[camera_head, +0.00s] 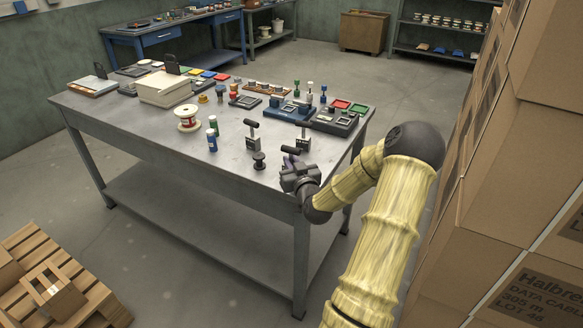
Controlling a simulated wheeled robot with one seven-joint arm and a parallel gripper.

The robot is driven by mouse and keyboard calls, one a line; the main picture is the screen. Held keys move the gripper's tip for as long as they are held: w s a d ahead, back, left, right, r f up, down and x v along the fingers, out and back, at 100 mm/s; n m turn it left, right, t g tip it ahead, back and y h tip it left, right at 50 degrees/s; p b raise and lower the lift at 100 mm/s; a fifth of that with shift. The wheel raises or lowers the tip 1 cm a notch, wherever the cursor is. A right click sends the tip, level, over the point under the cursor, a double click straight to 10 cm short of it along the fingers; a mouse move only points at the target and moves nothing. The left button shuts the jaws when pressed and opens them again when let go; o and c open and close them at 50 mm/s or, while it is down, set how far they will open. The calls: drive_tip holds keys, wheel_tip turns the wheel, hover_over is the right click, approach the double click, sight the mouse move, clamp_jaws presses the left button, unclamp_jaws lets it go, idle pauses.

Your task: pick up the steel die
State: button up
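I cannot tell for sure which item is the steel die. Near the front right of the grey metal table (200,128) stand two small metal blocks with dark crossbar handles, one further left (252,141) and one further right (303,144). A small dark spool-shaped piece (259,161) stands in front of them. My gripper (287,165) is at the table's front right edge, just right of the dark piece and below the right block. Its fingers are small and partly hidden by its own body, so I cannot see whether they are open or hold anything.
A red-and-white spool (188,119) and blue bottles (212,134) stand left of the blocks. Blue and dark fixtures (290,111) and a white box (165,91) stand further back. Stacked cardboard boxes (500,180) crowd my arm's right side. The table's front left is clear.

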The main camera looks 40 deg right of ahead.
sight(292, 148)
clamp_jaws()
drive_tip(key=shift+w, duration=0.1)
drive_tip(key=shift+d+r, duration=0.1)
drive_tip(key=shift+r, duration=0.1)
wheel_tip(292, 148, up, 10)
drive_tip(key=shift+f+p, duration=0.1)
drive_tip(key=shift+p, duration=0.35)
drive_tip(key=shift+f, duration=0.1)
idle(0.5)
